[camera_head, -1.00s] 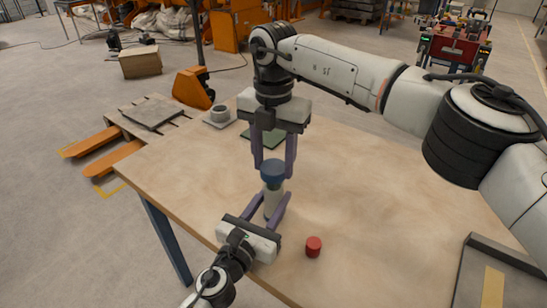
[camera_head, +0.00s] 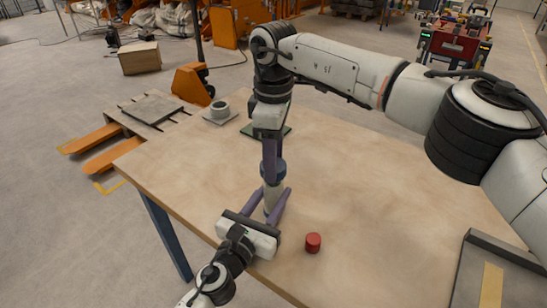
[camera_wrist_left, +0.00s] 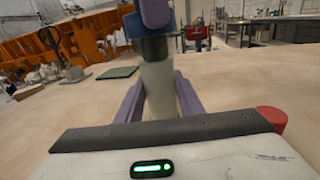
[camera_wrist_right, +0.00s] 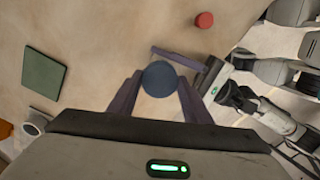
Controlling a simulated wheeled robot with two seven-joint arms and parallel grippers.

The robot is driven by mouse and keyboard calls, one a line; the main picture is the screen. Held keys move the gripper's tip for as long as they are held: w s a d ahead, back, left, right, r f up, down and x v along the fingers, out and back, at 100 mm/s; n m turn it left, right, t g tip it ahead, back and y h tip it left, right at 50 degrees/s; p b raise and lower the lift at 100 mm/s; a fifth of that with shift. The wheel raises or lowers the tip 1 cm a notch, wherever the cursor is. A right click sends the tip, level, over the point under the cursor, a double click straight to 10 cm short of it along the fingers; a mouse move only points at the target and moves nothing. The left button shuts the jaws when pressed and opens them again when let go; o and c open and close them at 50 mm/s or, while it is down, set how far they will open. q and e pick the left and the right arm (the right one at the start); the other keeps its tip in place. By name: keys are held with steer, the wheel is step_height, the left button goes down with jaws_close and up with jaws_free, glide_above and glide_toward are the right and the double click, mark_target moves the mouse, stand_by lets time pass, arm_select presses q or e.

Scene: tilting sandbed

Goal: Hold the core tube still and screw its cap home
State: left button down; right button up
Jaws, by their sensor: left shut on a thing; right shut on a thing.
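The pale core tube (camera_head: 271,199) stands upright on the wooden table. It also shows in the left wrist view (camera_wrist_left: 158,88). My left gripper (camera_head: 273,203) is shut on the tube, low down, from the front. The blue cap (camera_head: 279,170) sits on top of the tube; it shows round in the right wrist view (camera_wrist_right: 159,79). My right gripper (camera_head: 270,172) points straight down and is shut on the cap. A dark band (camera_wrist_left: 154,48) shows between the cap and the pale tube in the left wrist view. Whether the cap is seated cannot be told.
A red cylinder (camera_head: 313,242) stands on the table right of my left gripper. A green mat (camera_head: 281,131) and a grey ring on a plate (camera_head: 220,112) lie at the back. A grey tray (camera_head: 508,262) is at the right front. The table's right middle is clear.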

steer(key=m, duration=0.5)
steer(key=o, duration=1)
steer(key=shift+r, duration=2.3)
steer(key=shift+c, duration=0.2)
